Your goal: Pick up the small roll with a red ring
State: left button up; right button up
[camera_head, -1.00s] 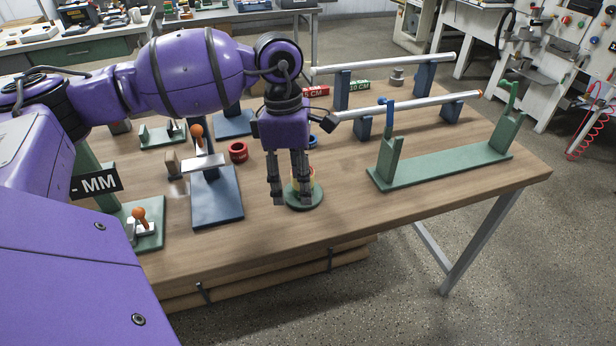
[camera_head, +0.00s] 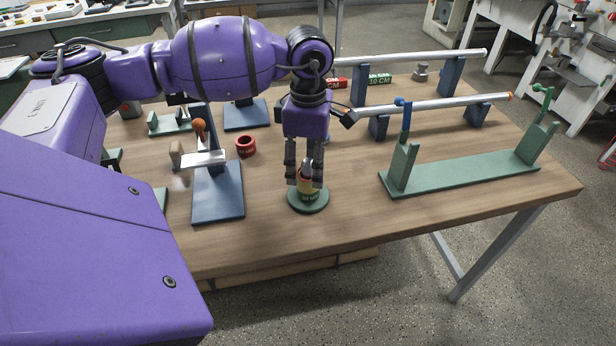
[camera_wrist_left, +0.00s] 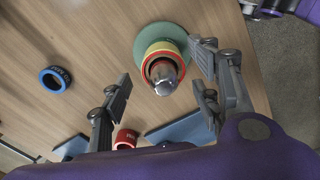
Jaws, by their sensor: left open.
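The small roll (camera_head: 305,191) is yellowish with a red ring around its top. It stands upright on a round green base (camera_head: 308,205) near the table's front edge. In the left wrist view the roll (camera_wrist_left: 152,51) shows its red rim around a shiny metal post (camera_wrist_left: 164,77). My left gripper (camera_head: 304,181) points down over it, open, with fingers on both sides of the roll's upper part. In the wrist view the fingers (camera_wrist_left: 163,85) stand apart with gaps to the roll. Contact is not visible. My right gripper is not in view.
A loose red ring (camera_head: 246,146) and a blue stand (camera_head: 218,200) are to the left. A blue ring (camera_wrist_left: 56,79) lies nearby. A long green stand (camera_head: 465,174) is at right, with metal bars on blue supports (camera_head: 478,115) behind. Wooden table space (camera_head: 350,215) is free in front.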

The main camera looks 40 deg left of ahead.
pick_arm(q)
notch_tip(320, 180, down, 3)
jog(key=shift+f, duration=0.15)
jog(key=c, duration=1.1)
jog(key=shift+o, duration=0.2)
jog(key=shift+w+r, duration=0.1)
jog(key=shift+r, duration=0.1)
